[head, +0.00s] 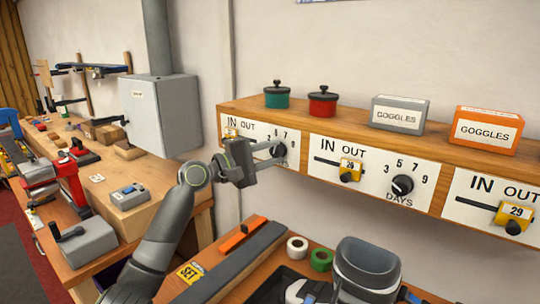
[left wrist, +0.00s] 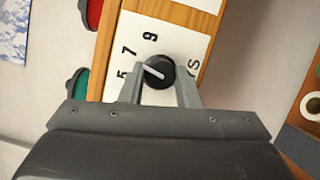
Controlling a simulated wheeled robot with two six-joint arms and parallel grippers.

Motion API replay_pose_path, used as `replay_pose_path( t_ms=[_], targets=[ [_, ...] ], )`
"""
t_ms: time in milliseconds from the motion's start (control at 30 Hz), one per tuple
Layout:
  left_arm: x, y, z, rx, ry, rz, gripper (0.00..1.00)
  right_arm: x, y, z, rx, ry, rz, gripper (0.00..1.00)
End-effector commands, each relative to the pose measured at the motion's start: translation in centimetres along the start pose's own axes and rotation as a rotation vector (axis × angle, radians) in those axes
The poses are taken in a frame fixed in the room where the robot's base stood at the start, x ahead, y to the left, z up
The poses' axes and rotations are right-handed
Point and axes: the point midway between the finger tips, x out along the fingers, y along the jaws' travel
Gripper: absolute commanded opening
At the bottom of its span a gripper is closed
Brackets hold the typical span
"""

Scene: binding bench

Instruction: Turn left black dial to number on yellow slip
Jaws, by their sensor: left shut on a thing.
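The left black dial (head: 280,150) sits on the left white panel (head: 295,160) of the wooden shelf front, partly hidden by my gripper. My left gripper (head: 273,152) is shut on it, one finger on each side. In the left wrist view the dial (left wrist: 160,72) stands between the fingertips (left wrist: 161,72). Its white pointer line slants toward the 7 side. The 5, 7 and 9 show there, the 5 partly covered by a finger. A yellow slip (head: 190,272) lies on the bench and reads "SET"; I cannot make out a number.
A second black dial (head: 402,185) is on the middle panel. Yellow "29" slider tags (head: 350,169) sit on the panels. Green (head: 277,97) and red (head: 322,103) pots and two goggles boxes (head: 398,114) stand on the shelf. A dark bar (head: 235,262) lies below.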

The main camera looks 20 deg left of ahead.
Motion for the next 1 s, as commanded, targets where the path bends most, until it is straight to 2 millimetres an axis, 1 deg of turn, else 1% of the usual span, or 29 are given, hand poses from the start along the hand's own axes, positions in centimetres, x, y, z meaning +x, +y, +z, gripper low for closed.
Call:
replay_pose_path(
  t_ms=[300, 767, 800, 933, 1000],
  targets=[
    [-0.03, -0.13, -0.06, 0.077, 0.001, -0.037, 0.06, -0.01, -0.01, 0.02, 0.000, 0.000, 0.000, 0.41],
    [-0.03, -0.17, -0.06, 0.085, 0.001, -0.040, 0.06, 0.00, -0.04, 0.03, 0.000, 0.000, 0.000, 0.41],
    [-0.03, -0.17, -0.06, 0.085, 0.001, -0.040, 0.34, 0.00, -0.05, 0.03, 0.000, 0.000, -0.001, 0.41],
    [-0.02, -0.10, -0.04, 0.085, 0.000, -0.039, 0.51, -0.01, -0.08, 0.03, 0.000, 0.000, -0.001, 0.41],
    [-0.01, -0.07, -0.03, 0.085, 0.000, -0.038, 0.51, -0.01, -0.12, 0.03, 0.001, 0.000, -0.001, 0.41]
  ],
)
